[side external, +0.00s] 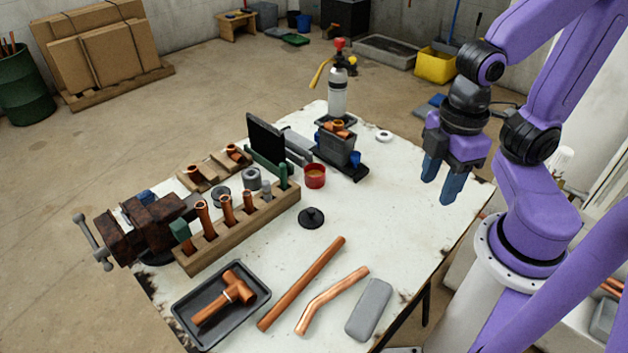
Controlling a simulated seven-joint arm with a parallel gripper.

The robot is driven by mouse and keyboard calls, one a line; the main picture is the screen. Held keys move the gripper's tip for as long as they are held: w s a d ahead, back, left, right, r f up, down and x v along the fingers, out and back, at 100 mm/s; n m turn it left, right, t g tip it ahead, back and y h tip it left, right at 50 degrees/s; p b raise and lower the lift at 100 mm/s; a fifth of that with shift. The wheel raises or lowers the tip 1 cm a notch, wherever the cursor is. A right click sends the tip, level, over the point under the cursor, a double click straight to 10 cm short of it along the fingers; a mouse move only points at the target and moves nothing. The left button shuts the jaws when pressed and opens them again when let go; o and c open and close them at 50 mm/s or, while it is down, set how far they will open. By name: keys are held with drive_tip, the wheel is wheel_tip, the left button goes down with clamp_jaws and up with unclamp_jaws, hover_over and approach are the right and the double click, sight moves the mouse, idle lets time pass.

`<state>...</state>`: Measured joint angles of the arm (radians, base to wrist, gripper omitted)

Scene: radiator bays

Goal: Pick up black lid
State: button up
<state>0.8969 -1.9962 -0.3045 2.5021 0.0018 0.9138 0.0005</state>
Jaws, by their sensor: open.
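The black lid (311,217) is a small round disc with a knob on top. It lies flat on the white worn table (375,215), near its middle, between the red tin and the copper pipes. My gripper (440,190) is at the right of the view, above the table's right side. Its two blue fingers point down and stand apart with nothing between them. It is up and to the right of the lid, well clear of it. Nothing hides the lid.
A red tin (315,176) stands just behind the lid. A wooden rack (240,225) with copper fittings is to its left. Copper pipes (303,280), a grey block (369,309) and a black tray (221,305) lie in front. The table between lid and gripper is clear.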

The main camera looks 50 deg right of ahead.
drive_tip(key=shift+o, duration=0.4)
drive_tip(key=o, duration=0.9)
drive_tip(key=m, duration=3.3)
hover_over(312, 209)
wheel_tip(312, 209, down, 7)
wheel_tip(312, 209, down, 12)
drive_tip(key=shift+d+r, duration=0.15)
drive_tip(key=shift+r, duration=0.05)
drive_tip(key=shift+a+f, duration=0.2)
drive_tip(key=shift+f, duration=2.45)
